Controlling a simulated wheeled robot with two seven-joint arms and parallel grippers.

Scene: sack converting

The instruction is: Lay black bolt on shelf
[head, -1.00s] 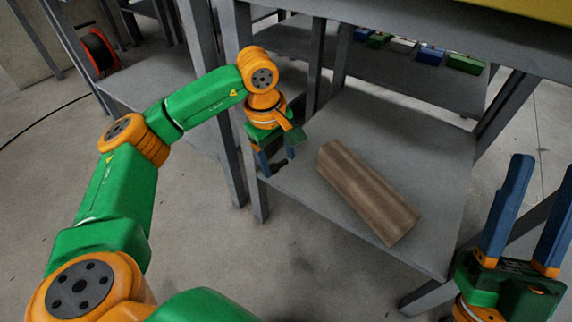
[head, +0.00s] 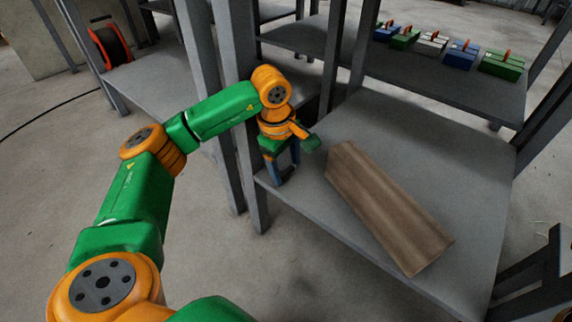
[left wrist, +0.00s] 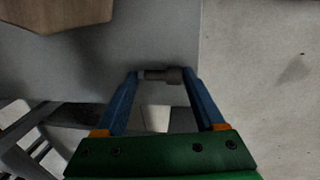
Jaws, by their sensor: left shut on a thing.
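My left gripper (head: 281,183) points down over the near left corner of the grey shelf (head: 420,130). In the left wrist view my left gripper (left wrist: 162,76) is shut on the black bolt (left wrist: 165,75), a short dark piece lying crosswise between its blue fingertips. The shelf surface (left wrist: 120,50) is behind the bolt there, with the shelf edge just to the right. My right gripper is not in view.
A brown wooden block (head: 390,205) lies on the shelf right of the gripper. Grey posts (head: 240,110) stand close left of my gripper. Several coloured boxes (head: 460,53) stand on a shelf behind. The shelf's right side is clear.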

